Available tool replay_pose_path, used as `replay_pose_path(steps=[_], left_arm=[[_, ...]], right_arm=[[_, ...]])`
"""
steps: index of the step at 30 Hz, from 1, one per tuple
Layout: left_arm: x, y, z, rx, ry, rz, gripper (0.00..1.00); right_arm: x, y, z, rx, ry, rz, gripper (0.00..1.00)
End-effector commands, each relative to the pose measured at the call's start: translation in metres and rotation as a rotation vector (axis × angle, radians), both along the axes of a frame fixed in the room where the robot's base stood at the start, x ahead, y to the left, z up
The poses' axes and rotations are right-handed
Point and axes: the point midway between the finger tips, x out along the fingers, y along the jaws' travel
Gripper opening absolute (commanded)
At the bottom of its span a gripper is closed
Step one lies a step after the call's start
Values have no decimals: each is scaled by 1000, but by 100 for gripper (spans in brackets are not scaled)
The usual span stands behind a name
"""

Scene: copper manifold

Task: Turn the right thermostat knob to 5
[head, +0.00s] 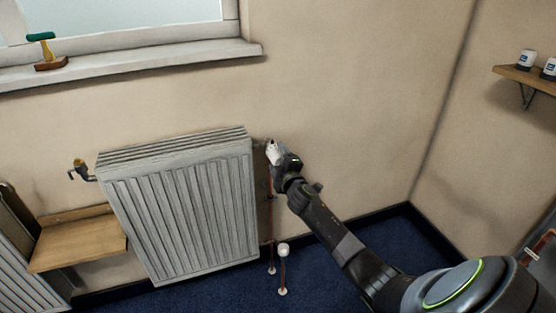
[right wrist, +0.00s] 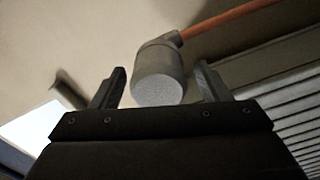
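The right thermostat knob (head: 273,152) is a small pale cylinder beside the upper right corner of the radiator (head: 185,210). In the right wrist view the knob (right wrist: 158,78) shows as a grey cylinder with its round end toward the camera, joined to a copper pipe (right wrist: 225,17). My right gripper (head: 279,156) is at the knob. In the right wrist view its two fingers (right wrist: 161,84) stand apart, one on each side of the knob, with visible gaps. No scale number is readable. My left gripper is out of view.
A white cap (head: 283,249) tops a low pipe below right. A wooden shelf (head: 80,240) is at the left. The windowsill (head: 150,60) runs above. A wall shelf (head: 530,77) holds small containers. The wall right of the knob is clear.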

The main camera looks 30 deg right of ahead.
Motion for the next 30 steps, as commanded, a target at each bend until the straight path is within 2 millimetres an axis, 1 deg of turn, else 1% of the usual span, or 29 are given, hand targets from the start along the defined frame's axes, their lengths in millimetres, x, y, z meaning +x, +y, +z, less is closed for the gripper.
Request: replay_pose_path(steps=[6,9,11,13,18,30], left_arm=[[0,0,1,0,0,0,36],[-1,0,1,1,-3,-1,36],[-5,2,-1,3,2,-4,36],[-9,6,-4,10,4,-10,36],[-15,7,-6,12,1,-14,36],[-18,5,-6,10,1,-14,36]], right_arm=[[-2,0,1,1,-1,0,69],[-8,2,1,1,-1,1,69],[-16,4,1,1,-1,1,69],[-26,6,1,1,-1,1,69],[-58,14,1,1,-1,1,69],[-137,33,0,0,1,0,69]])
